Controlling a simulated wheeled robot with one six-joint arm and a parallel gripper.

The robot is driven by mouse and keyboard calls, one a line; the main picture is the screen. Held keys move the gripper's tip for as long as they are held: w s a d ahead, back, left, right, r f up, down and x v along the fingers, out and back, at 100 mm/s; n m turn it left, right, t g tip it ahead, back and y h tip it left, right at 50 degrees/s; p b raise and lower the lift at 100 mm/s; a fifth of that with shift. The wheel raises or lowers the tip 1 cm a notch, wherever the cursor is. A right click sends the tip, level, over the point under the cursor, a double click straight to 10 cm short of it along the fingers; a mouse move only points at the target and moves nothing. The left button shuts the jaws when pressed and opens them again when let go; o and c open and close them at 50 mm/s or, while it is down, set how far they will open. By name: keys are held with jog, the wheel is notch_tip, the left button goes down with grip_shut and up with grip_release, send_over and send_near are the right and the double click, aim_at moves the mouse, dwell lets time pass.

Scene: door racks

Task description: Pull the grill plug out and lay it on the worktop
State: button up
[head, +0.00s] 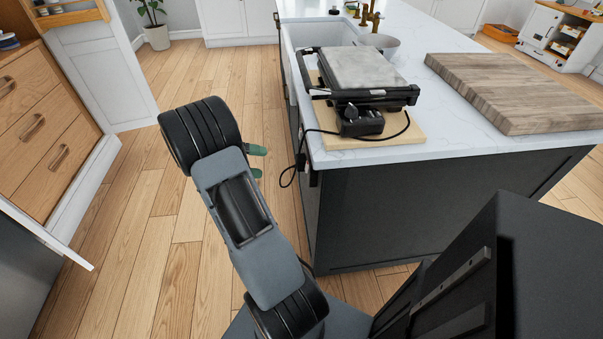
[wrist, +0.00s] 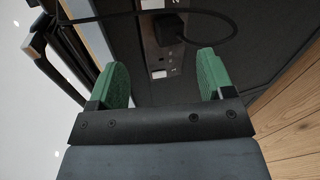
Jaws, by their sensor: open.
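The grill (head: 365,75) sits on a wooden board on the white worktop (head: 440,140). Its black cord hangs over the worktop edge to the black grill plug (head: 301,162) at the island's side. In the wrist view the plug (wrist: 164,32) sits at a metal socket plate (wrist: 160,62), with the cord looping away from it. My gripper (head: 259,161) is open and empty, to the left of the plug in the head view. In the wrist view its green fingers (wrist: 163,78) are apart, with the plate seen between them and the plug beyond.
A thick wooden chopping board (head: 515,90) lies on the worktop at right. The grill's wooden board (head: 400,140) reaches near the front edge. Some worktop between the boards is bare. A sink (head: 320,34) is behind the grill. Wooden drawers (head: 40,125) stand left across open floor.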

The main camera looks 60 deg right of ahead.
aim_at(298, 163)
jog(key=d+f+m+g+h+b, duration=0.1)
jog(key=d+f+g, duration=0.1)
jog(key=d+f, duration=0.3)
jog(key=shift+s+m+g+h, duration=0.2)
jog(key=shift+m+g+h, duration=0.1)
jog(key=shift+m+g, duration=0.1)
jog(key=shift+s+f, duration=0.1)
jog(key=shift+x, duration=4.4)
jog(key=shift+f+b, duration=0.2)
jog(key=shift+b, duration=0.1)
jog(key=c, duration=1.2)
